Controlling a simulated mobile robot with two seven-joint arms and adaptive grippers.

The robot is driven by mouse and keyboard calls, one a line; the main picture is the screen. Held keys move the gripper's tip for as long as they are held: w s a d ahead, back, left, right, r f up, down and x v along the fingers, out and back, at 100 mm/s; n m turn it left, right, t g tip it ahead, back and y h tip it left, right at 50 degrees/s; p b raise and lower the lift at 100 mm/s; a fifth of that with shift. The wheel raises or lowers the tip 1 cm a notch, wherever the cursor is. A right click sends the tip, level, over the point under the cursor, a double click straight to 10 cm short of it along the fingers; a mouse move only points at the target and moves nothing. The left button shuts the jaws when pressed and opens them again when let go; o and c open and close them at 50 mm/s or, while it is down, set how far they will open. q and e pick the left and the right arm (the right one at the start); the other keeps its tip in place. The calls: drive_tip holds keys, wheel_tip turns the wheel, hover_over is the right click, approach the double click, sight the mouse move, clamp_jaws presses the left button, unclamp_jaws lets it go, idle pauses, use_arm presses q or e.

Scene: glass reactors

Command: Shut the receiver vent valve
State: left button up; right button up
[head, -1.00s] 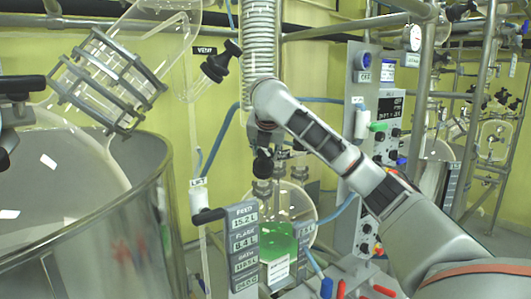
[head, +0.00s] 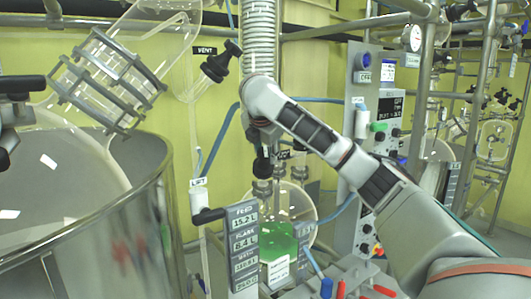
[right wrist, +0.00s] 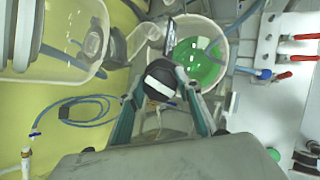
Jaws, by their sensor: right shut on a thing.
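The receiver is a round glass flask (head: 305,212) with green liquid in its lower part, at the centre of the head view. It also shows in the right wrist view (right wrist: 222,50). A black vent valve knob (right wrist: 160,76) with a white mark sits above the receiver. My right gripper (right wrist: 163,90) is shut on this knob, one finger on each side. In the head view my right gripper (head: 262,142) is above the receiver and hides much of the valve. The angle of the valve inside is too small to tell.
Another black knob (head: 216,67) by a VENT label is on the glass at upper left. A large glass-like vessel (head: 150,220) fills the left. A display column (head: 243,245) stands before the receiver. A control panel (head: 370,150) and metal frame (head: 483,110) are at right.

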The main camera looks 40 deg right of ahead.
drive_tip(key=m, duration=0.3)
drive_tip(key=m+g, duration=0.1)
drive_tip(key=m, duration=0.1)
drive_tip(key=shift+m+g, duration=0.3)
drive_tip(key=shift+m, duration=0.1)
drive_tip(key=m, duration=0.5)
drive_tip(key=shift+m+g+y, duration=0.3)
drive_tip(key=shift+g+y, duration=0.1)
drive_tip(key=m+y, duration=0.1)
drive_tip(key=m, duration=0.5)
drive_tip(key=shift+g, duration=0.3)
drive_tip(key=m, duration=0.2)
drive_tip(key=m+y, duration=0.1)
drive_tip(key=m, duration=0.2)
drive_tip(key=shift+y, duration=0.3)
drive_tip(key=m+y, duration=0.1)
drive_tip(key=m, duration=0.6)
drive_tip(key=m+t, duration=0.1)
drive_tip(key=m, duration=0.2)
drive_tip(key=shift+t+y, duration=0.3)
drive_tip(key=shift+y, duration=0.1)
drive_tip(key=m+t, duration=0.1)
drive_tip(key=m, duration=0.5)
drive_tip(key=shift+m+t, duration=0.7)
drive_tip(key=shift+m, duration=2.1)
